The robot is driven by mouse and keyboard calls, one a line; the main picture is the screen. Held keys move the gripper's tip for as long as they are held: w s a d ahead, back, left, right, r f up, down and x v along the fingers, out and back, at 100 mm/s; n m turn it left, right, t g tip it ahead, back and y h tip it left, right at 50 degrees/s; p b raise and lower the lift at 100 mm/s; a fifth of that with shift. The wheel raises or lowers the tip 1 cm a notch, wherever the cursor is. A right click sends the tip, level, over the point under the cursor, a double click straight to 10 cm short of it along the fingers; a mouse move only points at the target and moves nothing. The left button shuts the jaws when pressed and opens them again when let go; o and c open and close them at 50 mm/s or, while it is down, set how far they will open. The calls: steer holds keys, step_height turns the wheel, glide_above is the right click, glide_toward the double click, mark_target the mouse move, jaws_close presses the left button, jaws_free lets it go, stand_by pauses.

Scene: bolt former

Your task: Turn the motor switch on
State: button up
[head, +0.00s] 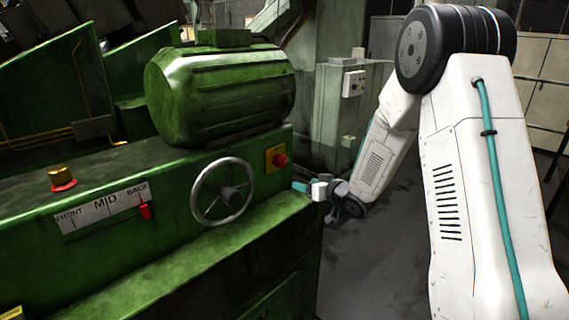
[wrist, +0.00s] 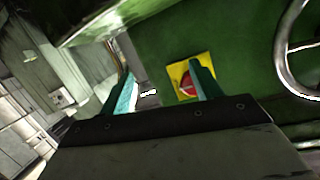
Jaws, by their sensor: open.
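The motor switch (head: 280,160) appears as a red knob on a yellow plate, on the green machine's side panel right of the handwheel. In the wrist view the red knob (wrist: 185,84) shows a pale bar across it. The right finger partly covers the knob and plate. My gripper (head: 299,187) is in front of the panel's right end, a little below and right of the knob. In the wrist view its two teal fingers (wrist: 162,72) are apart with nothing held between them. The knob lies near the right finger, and I cannot see contact.
The spoked handwheel (head: 222,191) is left of the switch, and its rim also shows at the right of the wrist view. A green motor housing (head: 222,92) overhangs above. A ledge (head: 225,228) juts out below. Grey floor (head: 375,230) is open to the right.

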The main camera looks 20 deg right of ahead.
mark_target(284, 162)
step_height(284, 162, up, 6)
steer(key=a+f+t+y, duration=0.1)
steer(key=a+t+y, duration=0.1)
steer(key=a+y, duration=0.1)
steer(key=shift+n, duration=0.3)
steer(key=x, duration=0.7)
steer(key=shift+w+r, duration=0.2)
steer(key=shift+w, duration=0.15)
steer(key=c, duration=1)
